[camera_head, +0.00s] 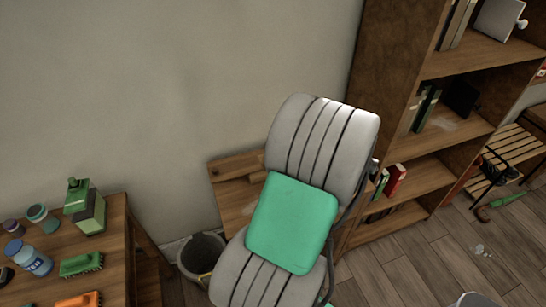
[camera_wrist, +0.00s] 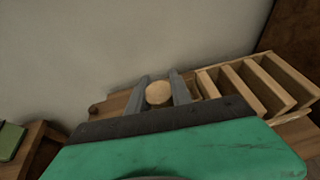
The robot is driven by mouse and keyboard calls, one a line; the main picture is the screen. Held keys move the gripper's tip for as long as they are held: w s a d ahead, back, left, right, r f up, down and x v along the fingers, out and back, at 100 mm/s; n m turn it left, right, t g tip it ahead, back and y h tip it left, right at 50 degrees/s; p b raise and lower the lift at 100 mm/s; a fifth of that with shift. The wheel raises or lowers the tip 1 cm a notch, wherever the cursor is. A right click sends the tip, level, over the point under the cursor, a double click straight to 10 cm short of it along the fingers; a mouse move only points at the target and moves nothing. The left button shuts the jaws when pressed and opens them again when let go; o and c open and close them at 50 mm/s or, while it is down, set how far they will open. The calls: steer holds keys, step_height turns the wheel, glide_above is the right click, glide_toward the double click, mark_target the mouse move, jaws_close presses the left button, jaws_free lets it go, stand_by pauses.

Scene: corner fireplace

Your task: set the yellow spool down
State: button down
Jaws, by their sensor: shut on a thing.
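In the wrist view, my gripper (camera_wrist: 161,93) is shut on a round, tan-yellow thing, which I take to be the yellow spool (camera_wrist: 158,93). Its flat round face shows between the two grey fingers. Behind and below it is a brown wooden surface (camera_wrist: 112,105), which also shows in the head view (camera_head: 232,196) against the wall. I cannot tell whether the spool touches that surface. In the head view, my own grey and green arm covers the gripper, so the spool is not clearly visible there.
A slatted wooden rack (camera_wrist: 258,85) stands right of the fingers. A grey bucket (camera_head: 203,250) is on the floor below the wooden surface. A table (camera_head: 112,235) at left holds brushes, bottles and a green-topped container (camera_head: 87,208). A bookshelf (camera_head: 392,75) stands at right.

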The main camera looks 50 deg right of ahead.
steer(key=w+d+f, duration=0.3)
steer(key=f, duration=0.1)
steer(key=w+d+f+p, duration=0.1)
steer(key=w+d+f, duration=0.1)
steer(key=d+f, duration=0.1)
steer(key=w+d+f, duration=0.3)
steer(key=f, duration=0.2)
steer(key=shift+w, duration=0.35)
steer(key=shift+f, duration=0.2)
steer(key=shift+f, duration=0.1)
steer(key=shift+f+b, duration=0.4)
steer(key=shift+f, duration=0.15)
